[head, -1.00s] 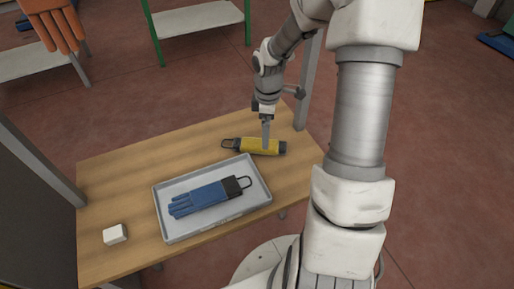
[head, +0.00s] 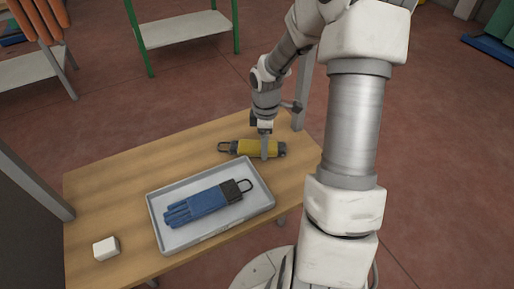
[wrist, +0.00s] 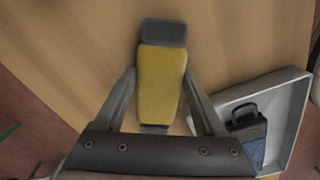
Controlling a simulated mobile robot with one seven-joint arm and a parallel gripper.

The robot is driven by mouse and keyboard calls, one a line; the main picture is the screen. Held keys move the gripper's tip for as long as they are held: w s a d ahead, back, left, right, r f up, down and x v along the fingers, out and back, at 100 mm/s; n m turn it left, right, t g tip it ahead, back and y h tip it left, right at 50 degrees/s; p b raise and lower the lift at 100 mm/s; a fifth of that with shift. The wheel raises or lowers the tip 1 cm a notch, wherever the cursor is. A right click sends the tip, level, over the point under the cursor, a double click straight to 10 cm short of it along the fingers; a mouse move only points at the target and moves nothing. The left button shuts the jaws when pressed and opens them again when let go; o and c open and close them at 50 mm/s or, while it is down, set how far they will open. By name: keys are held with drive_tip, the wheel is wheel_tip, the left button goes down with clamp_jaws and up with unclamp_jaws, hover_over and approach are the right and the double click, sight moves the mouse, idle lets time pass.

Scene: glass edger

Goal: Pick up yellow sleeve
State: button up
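The yellow sleeve (head: 247,148) lies on the wooden table behind the tray, with dark ends and a dark loop at its left end. In the wrist view the yellow sleeve (wrist: 160,82) lies lengthwise between the two fingers of my gripper (wrist: 160,85). The fingers stand apart, one on each side of it; a narrow gap shows along its sides. In the head view my gripper (head: 265,150) points down at the sleeve's right half and hides part of it. The sleeve rests on the table.
A grey tray (head: 157,217) holding a blue glove (head: 200,203) with a dark cuff stands just in front of the sleeve. A white block (head: 106,248) sits at the table's front left. The wooden table (head: 120,190) is clear at the left. A grey post (head: 306,85) rises behind its right corner.

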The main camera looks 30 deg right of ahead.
drive_tip(key=c, duration=0.8)
drive_tip(key=shift+r+p, duration=0.3)
drive_tip(key=shift+r, duration=0.35)
drive_tip(key=shift+c, duration=0.2)
drive_tip(key=r, duration=0.1)
drive_tip(key=r+p, duration=0.1)
drive_tip(key=r, duration=0.1)
drive_tip(key=shift+s+d+r+p, duration=0.25)
drive_tip(key=shift+d+r+p, duration=0.1)
drive_tip(key=shift+d+r, duration=0.05)
drive_tip(key=s+d+r+p, duration=0.3)
drive_tip(key=s+d+r, duration=0.3)
drive_tip(key=d, duration=0.3)
